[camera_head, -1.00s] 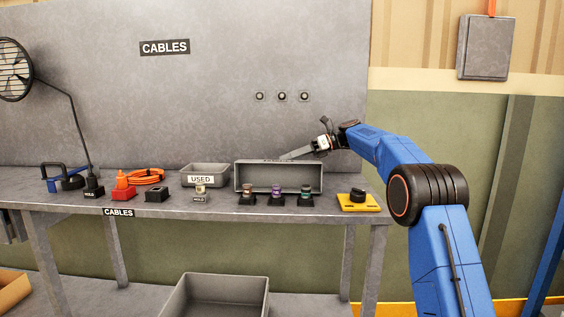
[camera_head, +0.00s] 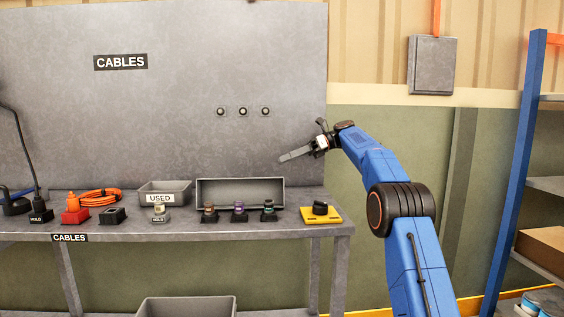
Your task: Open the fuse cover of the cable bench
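A grey, shallow, box-shaped fuse cover (camera_head: 240,180) stands at the back of the cable bench (camera_head: 180,229), its hollow side facing front. Three fuses with coloured bands (camera_head: 239,210) stand uncovered in black holders in front of it. My gripper (camera_head: 302,146) is in the air above and right of the cover, apart from it. A dark finger-like part points up, and a long flat grey piece reaches left. I cannot tell if the grey piece is a finger or something held, nor how far the jaws are apart.
A yellow base with a black knob (camera_head: 320,211) sits right of the fuses. A grey bin marked USED (camera_head: 166,189) stands left of the cover. An orange cable coil (camera_head: 99,197) lies further left. Shelving with a blue post (camera_head: 521,170) stands at the right.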

